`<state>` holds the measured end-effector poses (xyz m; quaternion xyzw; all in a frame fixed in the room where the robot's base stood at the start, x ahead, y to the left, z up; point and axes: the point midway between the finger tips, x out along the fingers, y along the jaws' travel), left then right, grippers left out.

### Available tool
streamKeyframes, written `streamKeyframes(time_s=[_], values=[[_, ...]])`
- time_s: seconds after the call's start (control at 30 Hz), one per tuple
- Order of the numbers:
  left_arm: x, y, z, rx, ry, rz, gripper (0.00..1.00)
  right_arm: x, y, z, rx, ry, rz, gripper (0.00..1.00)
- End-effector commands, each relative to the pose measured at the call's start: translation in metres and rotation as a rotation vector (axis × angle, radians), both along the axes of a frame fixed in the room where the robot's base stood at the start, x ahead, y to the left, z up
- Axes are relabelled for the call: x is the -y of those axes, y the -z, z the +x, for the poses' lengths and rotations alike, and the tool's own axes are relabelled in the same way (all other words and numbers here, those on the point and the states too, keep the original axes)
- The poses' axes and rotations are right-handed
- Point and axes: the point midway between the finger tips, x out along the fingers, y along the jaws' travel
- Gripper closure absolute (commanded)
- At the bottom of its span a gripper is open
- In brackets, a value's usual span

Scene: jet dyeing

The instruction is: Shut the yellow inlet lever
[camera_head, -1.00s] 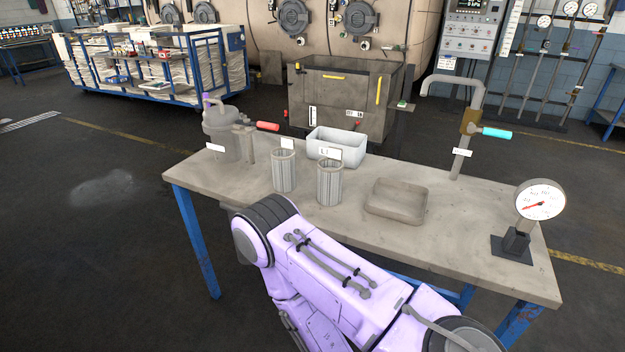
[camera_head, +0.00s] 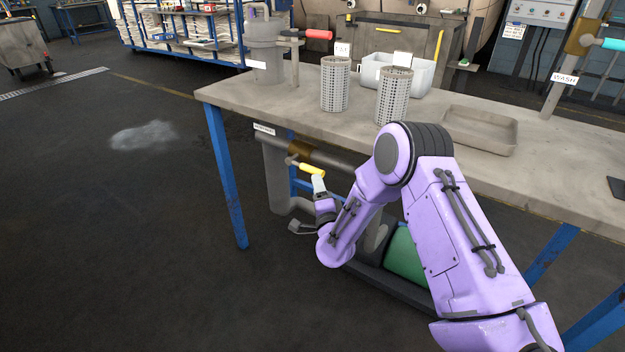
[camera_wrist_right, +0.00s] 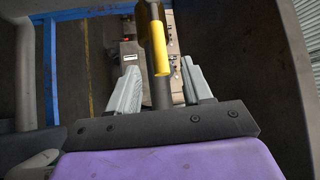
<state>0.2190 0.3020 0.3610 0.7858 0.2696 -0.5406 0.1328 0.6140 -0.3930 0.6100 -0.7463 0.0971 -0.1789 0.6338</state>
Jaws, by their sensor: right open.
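The yellow inlet lever (camera_head: 312,170) sits on a brass-coloured valve body (camera_head: 299,149) in the grey pipe under the table's front left. It points right and slightly down in the head view. My right gripper (camera_head: 318,185) is right at the lever's free end, below the table top. My left gripper is not in view.
The grey table (camera_head: 455,165) stands above the pipe on blue legs (camera_head: 226,180). A green pump motor (camera_head: 405,257) is under it.

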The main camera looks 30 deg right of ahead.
Motion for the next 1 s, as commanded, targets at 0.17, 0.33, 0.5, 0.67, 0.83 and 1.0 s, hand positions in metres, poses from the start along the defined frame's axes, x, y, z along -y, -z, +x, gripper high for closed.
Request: streamKeyframes(time_s=[0.17,0.33,0.5,0.67,0.83,1.0], values=[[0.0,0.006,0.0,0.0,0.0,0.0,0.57,0.015,-0.004,0.038,-0.001,0.001,-0.002,0.5],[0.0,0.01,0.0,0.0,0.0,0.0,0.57,0.025,-0.008,0.065,-0.003,0.0,-0.003,0.5],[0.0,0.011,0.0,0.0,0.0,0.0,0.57,0.029,-0.01,0.075,-0.006,-0.001,-0.002,0.5],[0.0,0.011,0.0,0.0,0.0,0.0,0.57,0.029,-0.01,0.076,-0.008,-0.001,-0.002,0.5],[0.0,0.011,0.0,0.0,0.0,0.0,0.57,0.029,-0.011,0.076,-0.008,-0.001,-0.002,0.9],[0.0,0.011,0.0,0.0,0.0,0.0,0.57,0.029,-0.01,0.075,-0.007,-0.002,-0.003,1.0]])
